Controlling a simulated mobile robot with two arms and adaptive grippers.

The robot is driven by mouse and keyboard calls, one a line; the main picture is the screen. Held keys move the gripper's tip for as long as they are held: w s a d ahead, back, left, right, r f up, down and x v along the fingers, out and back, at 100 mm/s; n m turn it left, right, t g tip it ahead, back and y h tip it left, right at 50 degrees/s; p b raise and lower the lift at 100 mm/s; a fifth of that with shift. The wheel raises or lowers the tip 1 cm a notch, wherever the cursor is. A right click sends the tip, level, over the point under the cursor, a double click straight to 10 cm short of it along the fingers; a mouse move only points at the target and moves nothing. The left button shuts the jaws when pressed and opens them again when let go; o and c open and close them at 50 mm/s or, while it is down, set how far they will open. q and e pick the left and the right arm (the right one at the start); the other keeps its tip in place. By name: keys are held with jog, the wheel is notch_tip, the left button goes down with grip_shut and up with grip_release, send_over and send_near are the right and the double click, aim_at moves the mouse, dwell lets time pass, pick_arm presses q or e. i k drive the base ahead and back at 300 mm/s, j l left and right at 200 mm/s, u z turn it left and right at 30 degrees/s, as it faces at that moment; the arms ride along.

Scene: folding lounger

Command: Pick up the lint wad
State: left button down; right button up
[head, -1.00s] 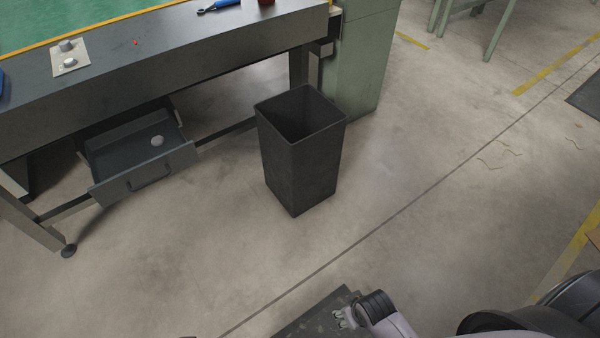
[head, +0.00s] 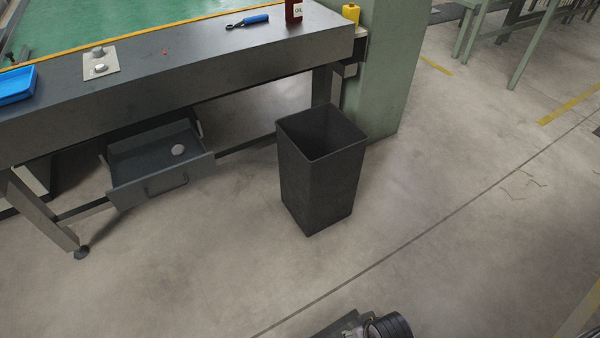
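A small pale grey, rounded lump (head: 178,150) lies in the open drawer (head: 152,189) under the workbench, towards its right side. It looks like a wad, but it is too small to tell its material. Two more small greyish lumps, a rear one (head: 98,51) and a front one (head: 101,68), are on a light square sheet (head: 88,72) on the bench top. I cannot tell for sure which of these is the lint wad. Neither of my grippers can be made out; only dark parts of my own body show at the bottom edge.
A tall dark bin (head: 318,185) stands open on the floor right of the drawer. The floor before the drawer is clear.

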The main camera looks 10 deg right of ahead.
aim_at(178, 149)
jog(key=i+u, duration=0.45)
jog(key=i, duration=0.45)
